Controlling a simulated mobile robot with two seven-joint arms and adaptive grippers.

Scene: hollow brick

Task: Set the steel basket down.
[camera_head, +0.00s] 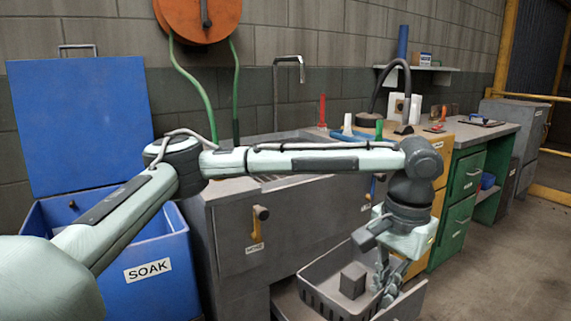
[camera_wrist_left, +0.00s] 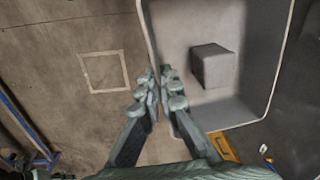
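The steel basket (camera_head: 318,298) is a grey, open-topped bin with slots in its side, low at the bottom of the head view. A grey block (camera_head: 353,281) lies inside it. My left gripper (camera_head: 386,288) points down at the basket's right side. In the left wrist view the basket (camera_wrist_left: 262,95) fills the right half, with the block (camera_wrist_left: 212,65) on its floor. There the fingers of my left gripper (camera_wrist_left: 160,78) are close together, with the basket's rim between them. The basket's underside is hidden. My right gripper is not in view.
A grey sink cabinet (camera_head: 235,235) stands behind the basket. A blue SOAK bin (camera_head: 170,285) is at left and green drawers (camera_head: 465,180) at right. Bare floor (camera_head: 500,260) lies at right. A pale square outline (camera_wrist_left: 104,71) marks the floor beside the basket.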

